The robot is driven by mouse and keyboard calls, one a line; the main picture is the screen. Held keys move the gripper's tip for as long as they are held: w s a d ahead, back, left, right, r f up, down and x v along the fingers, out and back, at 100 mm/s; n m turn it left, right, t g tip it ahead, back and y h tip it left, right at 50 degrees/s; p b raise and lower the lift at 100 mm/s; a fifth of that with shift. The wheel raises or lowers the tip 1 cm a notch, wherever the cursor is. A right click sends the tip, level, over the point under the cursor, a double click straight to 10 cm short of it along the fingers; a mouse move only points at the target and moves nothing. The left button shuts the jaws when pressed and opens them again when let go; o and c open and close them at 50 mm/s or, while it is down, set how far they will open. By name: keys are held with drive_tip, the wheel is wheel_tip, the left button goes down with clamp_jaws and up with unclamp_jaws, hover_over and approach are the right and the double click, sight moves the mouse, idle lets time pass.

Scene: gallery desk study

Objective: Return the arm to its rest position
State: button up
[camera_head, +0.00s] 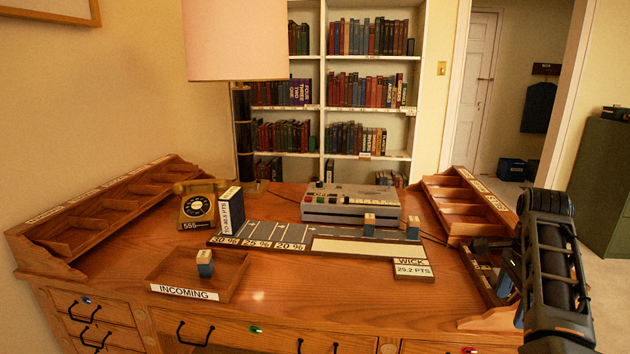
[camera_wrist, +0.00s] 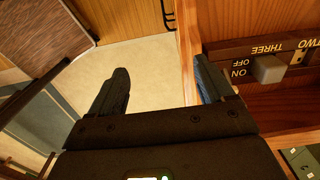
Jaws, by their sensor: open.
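My arm (camera_head: 553,265) stands at the right edge of the desk in the head view, beside the right-hand wooden rack. My gripper (camera_wrist: 163,85) shows in the wrist view with its two dark fingers wide apart and only pale floor visible between them. The right finger is close to the desk's wooden edge; I cannot tell whether it touches. In the head view the fingertips are partly hidden by the arm and rack.
The desk (camera_head: 340,270) holds an INCOMING tray (camera_head: 230,291) with a small block, a telephone (camera_head: 198,205), a grey machine (camera_head: 350,203) and a lamp (camera_head: 235,40). A switch panel (camera_wrist: 250,50) marked ON, OFF and THREE lies near the right finger. A green cabinet (camera_head: 602,185) stands at right.

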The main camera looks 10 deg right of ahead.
drive_tip(key=s+a+f+n+t+h, duration=0.1)
drive_tip(key=s+f+n+t+h, duration=0.15)
drive_tip(key=s+f, duration=0.5)
drive_tip(key=s+a+f+n+t+h, duration=0.1)
drive_tip(key=s+f+n, duration=0.3)
drive_tip(key=f, duration=0.6)
drive_tip(key=s+a+f+n+t, duration=0.1)
drive_tip(key=s+a+n+t, duration=0.1)
drive_tip(key=s+a+n, duration=0.3)
drive_tip(key=s+a+f+t, duration=0.2)
drive_tip(key=s, duration=0.4)
drive_tip(key=s+a+r+n+t+y, duration=0.1)
drive_tip(key=s+a+r+n+t, duration=0.15)
drive_tip(key=s+a+r, duration=0.35)
drive_tip(key=s+a+r+n+t+y, duration=0.1)
drive_tip(key=s+a+r+n, duration=0.25)
drive_tip(key=s, duration=0.55)
drive_tip(key=s+a+r+n+t, duration=0.1)
drive_tip(key=s+a+r, duration=0.1)
drive_tip(key=s+r, duration=0.1)
drive_tip(key=s+a+r+n+t+y, duration=0.1)
drive_tip(key=s+a+r, duration=0.1)
drive_tip(key=r, duration=0.4)
drive_tip(key=s+a+r+n+t, duration=0.1)
drive_tip(key=s+a+r+t, duration=0.1)
drive_tip(key=r, duration=0.3)
drive_tip(key=shift+s+a+r+n, duration=0.25)
drive_tip(key=shift+s+a+n, duration=0.15)
drive_tip(key=shift+s, duration=0.45)
